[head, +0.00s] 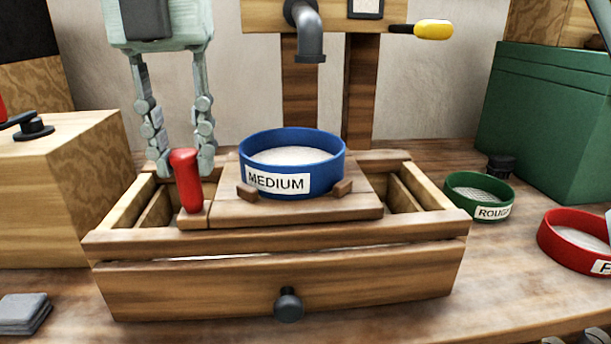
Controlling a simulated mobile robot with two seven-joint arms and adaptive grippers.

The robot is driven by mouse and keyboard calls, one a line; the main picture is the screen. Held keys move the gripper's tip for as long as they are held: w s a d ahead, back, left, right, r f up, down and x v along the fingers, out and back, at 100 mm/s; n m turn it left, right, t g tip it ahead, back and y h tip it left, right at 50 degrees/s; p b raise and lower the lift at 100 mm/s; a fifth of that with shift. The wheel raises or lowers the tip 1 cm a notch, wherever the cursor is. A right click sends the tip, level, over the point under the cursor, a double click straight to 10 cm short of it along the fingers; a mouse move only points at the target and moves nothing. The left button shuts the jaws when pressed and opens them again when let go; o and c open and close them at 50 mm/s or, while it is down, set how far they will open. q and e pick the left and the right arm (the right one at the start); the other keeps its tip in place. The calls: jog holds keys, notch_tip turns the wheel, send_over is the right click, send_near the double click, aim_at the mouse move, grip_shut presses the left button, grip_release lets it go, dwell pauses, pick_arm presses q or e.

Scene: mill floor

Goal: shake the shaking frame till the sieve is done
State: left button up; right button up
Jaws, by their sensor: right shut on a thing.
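The shaking frame (295,209) is a wooden slide resting on the rails of a wooden box (275,240). The blue sieve (335,165), labelled MEDIUM, sits upright on it between small wooden blocks, with pale, flour-like material inside. A red upright handle (187,190) stands at the frame's left end. My right gripper (185,168) comes down from above with one finger on each side of this handle, shut on it. The handle hides part of the grip.
A grey spout (311,45) hangs above the sieve, with a yellow-handled lever (432,29) to its right. A green ROUGH sieve (466,188) and a red sieve (560,248) lie at right. A drawer (200,285) with a black knob is in front. A wooden block (60,200) stands left.

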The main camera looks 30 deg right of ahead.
jog(key=w+a+p, duration=0.1)
jog(key=a, duration=0.2)
jog(key=w+a+p, duration=0.1)
jog(key=w+a, duration=0.1)
jog(key=a, duration=0.2)
jog(key=w+a+p, duration=0.1)
jog(key=a+p, duration=0.1)
jog(key=a, duration=0.2)
jog(key=shift+w+a, duration=0.1)
jog(key=shift+w, duration=0.3)
jog(key=s+d+b, duration=0.3)
jog(key=d+b, duration=0.2)
jog(key=d, duration=0.4)
jog(key=shift+s, duration=0.4)
jog(key=shift+a, duration=0.1)
